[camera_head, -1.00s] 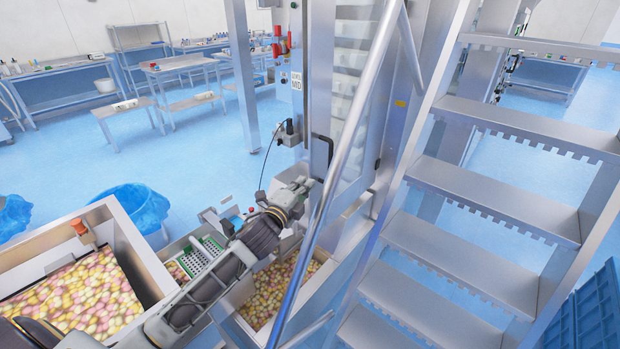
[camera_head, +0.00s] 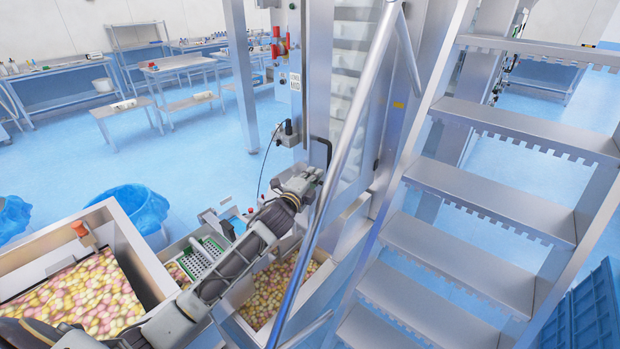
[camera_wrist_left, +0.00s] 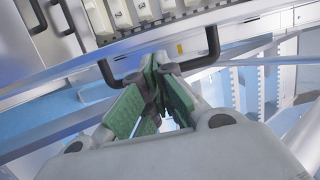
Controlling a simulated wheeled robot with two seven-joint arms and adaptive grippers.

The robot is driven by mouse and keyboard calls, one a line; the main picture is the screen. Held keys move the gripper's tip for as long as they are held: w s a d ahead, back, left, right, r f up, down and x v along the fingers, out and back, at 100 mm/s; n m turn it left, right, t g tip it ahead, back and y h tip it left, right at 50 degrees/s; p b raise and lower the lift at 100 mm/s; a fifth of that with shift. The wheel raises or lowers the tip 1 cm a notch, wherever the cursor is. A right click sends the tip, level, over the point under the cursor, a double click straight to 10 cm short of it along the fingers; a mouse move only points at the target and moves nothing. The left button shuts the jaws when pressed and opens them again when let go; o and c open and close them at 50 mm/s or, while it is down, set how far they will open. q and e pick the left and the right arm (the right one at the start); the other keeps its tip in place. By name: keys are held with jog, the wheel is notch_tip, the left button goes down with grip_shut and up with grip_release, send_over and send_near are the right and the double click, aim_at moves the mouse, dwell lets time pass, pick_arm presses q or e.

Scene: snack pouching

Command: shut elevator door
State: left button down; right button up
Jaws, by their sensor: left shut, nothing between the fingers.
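The elevator door (camera_head: 350,156) is a clear panel on the tall metal elevator, left of the stairs. Its black handle (camera_head: 328,150) is on the door's left side. I cannot tell whether the door is fully shut. My left gripper (camera_head: 314,177) is at the handle's lower end, its fingers shut and empty. In the left wrist view the fingertips (camera_wrist_left: 160,70) are close to the long black handle (camera_wrist_left: 213,42); I cannot tell whether they touch it. Pale elevator buckets (camera_wrist_left: 150,12) show beyond. My right gripper is out of view.
A slanted handrail (camera_head: 340,180) and metal stairs (camera_head: 490,190) stand right of the gripper. A hopper of colourful snacks (camera_head: 270,300) lies below my left arm. A blue-lined bin (camera_head: 133,208) stands at left. The blue floor (camera_head: 200,150) behind is mostly open.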

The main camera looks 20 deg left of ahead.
pick_arm(q)
jog(key=shift+w+d, duration=0.1)
jog(key=shift+w, duration=1.1)
